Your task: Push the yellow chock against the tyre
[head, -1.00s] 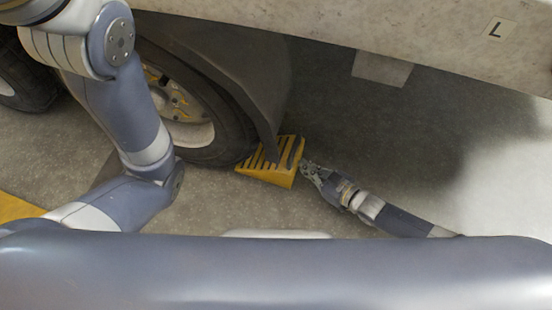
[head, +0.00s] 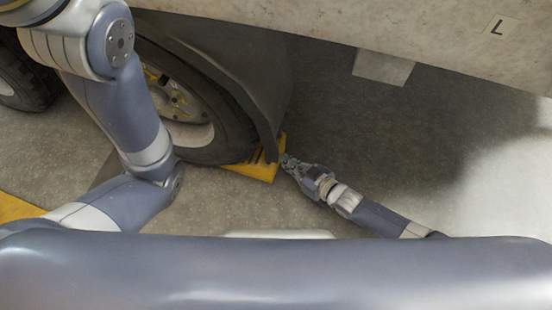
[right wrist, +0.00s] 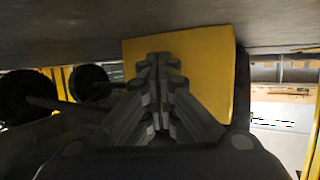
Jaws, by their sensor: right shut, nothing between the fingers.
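The yellow chock (head: 262,170) lies on the floor at the right side of the tyre (head: 236,142). Its left part is tucked under the curve of the tyre, and the mudflap hides some of its top. In the head view it appears to touch the tyre. My right gripper (head: 285,160) is shut and empty, with its tips at the chock's right face. In the right wrist view the shut fingers (right wrist: 158,62) point at the chock's plain yellow face (right wrist: 195,62); I cannot tell whether they touch it. My left gripper is out of view; only my left arm shows.
A dark mudflap (head: 262,90) hangs over the chock beside the wheel. The trailer's pale side beam (head: 440,38) runs above, with a block (head: 383,67) hanging below it. Another tyre (head: 28,82) stands at the far left. The floor to the right is clear.

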